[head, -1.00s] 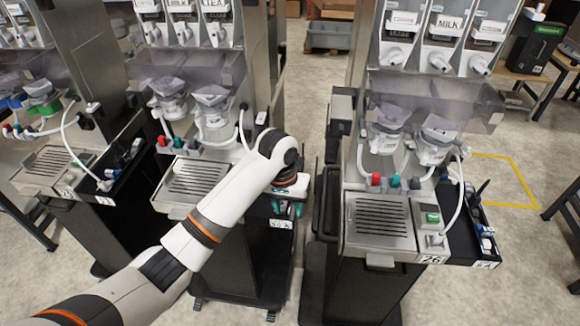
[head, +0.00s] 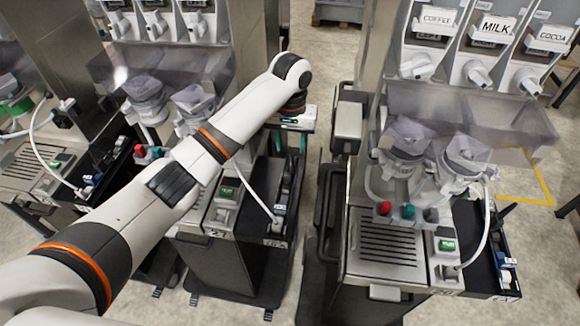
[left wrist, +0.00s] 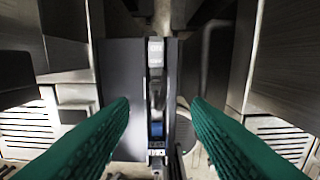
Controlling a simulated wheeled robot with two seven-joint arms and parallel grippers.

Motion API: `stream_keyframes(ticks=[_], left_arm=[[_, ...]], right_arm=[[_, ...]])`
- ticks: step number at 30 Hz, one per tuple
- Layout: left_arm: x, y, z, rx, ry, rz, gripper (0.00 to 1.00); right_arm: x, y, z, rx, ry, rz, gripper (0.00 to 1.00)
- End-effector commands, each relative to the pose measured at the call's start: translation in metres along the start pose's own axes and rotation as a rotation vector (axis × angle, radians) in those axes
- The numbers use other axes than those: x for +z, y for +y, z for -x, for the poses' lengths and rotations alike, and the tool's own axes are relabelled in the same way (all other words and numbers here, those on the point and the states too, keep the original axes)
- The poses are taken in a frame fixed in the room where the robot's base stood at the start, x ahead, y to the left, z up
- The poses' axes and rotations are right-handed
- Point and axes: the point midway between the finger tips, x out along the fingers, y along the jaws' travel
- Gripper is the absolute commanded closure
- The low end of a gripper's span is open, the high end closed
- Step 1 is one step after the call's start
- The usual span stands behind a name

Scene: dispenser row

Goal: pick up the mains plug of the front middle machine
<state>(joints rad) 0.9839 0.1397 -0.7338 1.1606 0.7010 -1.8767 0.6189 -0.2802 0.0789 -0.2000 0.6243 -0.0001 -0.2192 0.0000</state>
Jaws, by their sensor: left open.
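The front middle machine (head: 188,221) is partly hidden behind my left arm. A narrow black side tray (head: 292,185) runs along its right side. A white cable bends from the machine into the tray and ends at a pale plug-like piece (head: 279,210) near the front. My left gripper (head: 289,140) is above the far part of the tray, open and empty. In the left wrist view its green fingers (left wrist: 160,105) stand either side of the tray, with small white, blue and black items (left wrist: 156,128) between them, below. I cannot tell which is the mains plug there. My right gripper is not in view.
Another machine (head: 385,245) stands to the right across a narrow gap, with a black handle rail (head: 326,200) and a grey box (head: 349,120) on its side near my gripper. A further machine (head: 30,165) stands at the left. Floor shows at the front and far right.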

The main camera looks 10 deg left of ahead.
Motion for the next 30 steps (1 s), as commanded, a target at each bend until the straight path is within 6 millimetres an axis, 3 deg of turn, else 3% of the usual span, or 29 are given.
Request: stream_keyframes(ticks=[6,10,14,19,24,30], left_arm=[[-0.001,0.001,-0.037,0.002,0.004,0.001,0.56],[-0.001,0.001,-0.051,0.001,0.001,0.0,0.56],[-0.001,0.002,-0.059,0.002,0.002,0.0,0.56],[-0.003,0.007,-0.082,0.003,0.004,0.002,0.56],[-0.002,0.006,-0.103,0.0,0.001,0.0,0.56],[-0.002,0.006,-0.107,0.0,0.0,-0.001,0.56]], right_arm=[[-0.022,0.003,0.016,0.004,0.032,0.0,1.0],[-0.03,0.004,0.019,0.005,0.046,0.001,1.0],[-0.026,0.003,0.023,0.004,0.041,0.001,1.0],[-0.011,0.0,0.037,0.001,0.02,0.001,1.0],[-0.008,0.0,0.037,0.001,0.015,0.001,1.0],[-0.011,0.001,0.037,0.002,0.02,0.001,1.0]])
